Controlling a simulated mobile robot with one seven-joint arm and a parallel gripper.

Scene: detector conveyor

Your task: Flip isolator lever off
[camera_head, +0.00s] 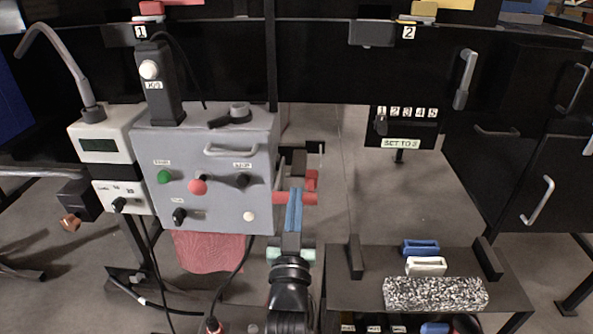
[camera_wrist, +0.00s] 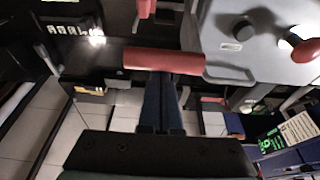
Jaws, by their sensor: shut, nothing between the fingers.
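The isolator lever has a red bar handle (camera_head: 281,198) beside the right side of the grey control box (camera_head: 206,170). In the wrist view the red handle (camera_wrist: 163,60) lies crosswise just beyond my fingertips. My gripper (camera_head: 295,192) has its blue fingers together and empty, pointing at the handle and overlapping it in the head view. In the wrist view the closed fingers (camera_wrist: 160,80) end right at the lower edge of the handle. I cannot tell whether they touch it. My fingers hide part of the handle in the head view.
The grey box carries a green button (camera_head: 165,177), a red button (camera_head: 198,187) and dark knobs. A dark stand (camera_head: 350,300) at the lower right holds blue and white pieces and a speckled block (camera_head: 435,294). Open floor lies between box and right-hand cabinets.

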